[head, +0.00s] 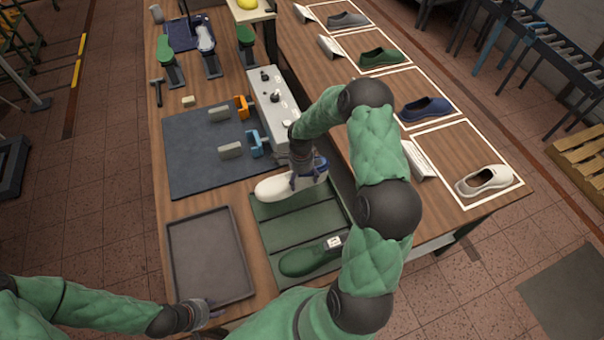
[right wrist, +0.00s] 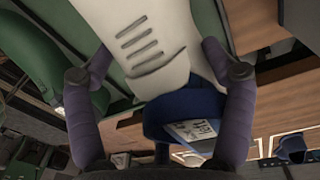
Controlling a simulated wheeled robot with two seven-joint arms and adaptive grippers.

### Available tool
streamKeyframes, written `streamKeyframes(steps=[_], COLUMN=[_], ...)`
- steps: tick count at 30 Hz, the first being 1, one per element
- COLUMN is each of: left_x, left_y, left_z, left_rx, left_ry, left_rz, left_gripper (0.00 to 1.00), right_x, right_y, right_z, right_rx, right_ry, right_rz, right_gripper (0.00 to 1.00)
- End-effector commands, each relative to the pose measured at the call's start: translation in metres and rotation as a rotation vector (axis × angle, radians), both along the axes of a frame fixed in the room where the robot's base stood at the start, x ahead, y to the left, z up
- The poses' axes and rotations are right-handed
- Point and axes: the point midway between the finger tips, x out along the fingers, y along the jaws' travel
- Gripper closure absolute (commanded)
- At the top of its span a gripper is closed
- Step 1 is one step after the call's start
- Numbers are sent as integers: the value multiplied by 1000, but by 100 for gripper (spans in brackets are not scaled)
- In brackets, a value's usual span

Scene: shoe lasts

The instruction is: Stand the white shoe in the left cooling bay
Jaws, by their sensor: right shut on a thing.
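The white shoe (head: 272,190) lies level at the far strip of the green cooling rack (head: 283,228), toe to the left. I cannot tell whether it touches the rack. A blue last with a label (right wrist: 185,118) fills its heel end. My right gripper (head: 308,176) is shut on it; in the right wrist view its fingers (right wrist: 158,72) stand on both sides of the white shoe (right wrist: 150,40). A green shoe (head: 305,261) with a labelled last sits in the rack's near strip. The middle strip is empty. My left gripper (head: 212,312) is low by the brown tray, its fingers unclear.
The empty brown tray (head: 172,240) is left of the rack. A blue-grey mat (head: 190,150) with clamps and a grey machine (head: 270,105) are beyond. On the right bench, several shoes, including a cream one (head: 485,181), stand in white outlines. My right arm hides part of the rack.

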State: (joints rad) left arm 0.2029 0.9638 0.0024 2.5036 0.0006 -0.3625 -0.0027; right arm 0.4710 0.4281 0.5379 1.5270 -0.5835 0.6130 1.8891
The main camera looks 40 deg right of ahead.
Motion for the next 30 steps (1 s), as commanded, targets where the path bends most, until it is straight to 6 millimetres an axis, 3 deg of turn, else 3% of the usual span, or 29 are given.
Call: streamKeyframes(steps=[7,16,30], left_x=[0,0,0], left_y=[0,0,0], left_z=[-7,7,-2], left_rx=[0,0,0], left_ry=[0,-1,0], left_rz=[0,0,0], left_gripper=[60,60,60], right_x=[1,2,2], right_y=[-1,0,1], right_z=[-16,-17,-40], right_rx=[-1,-1,-1], right_ry=[-4,-11,-10], right_rz=[0,2,2], right_gripper=[76,76,76])
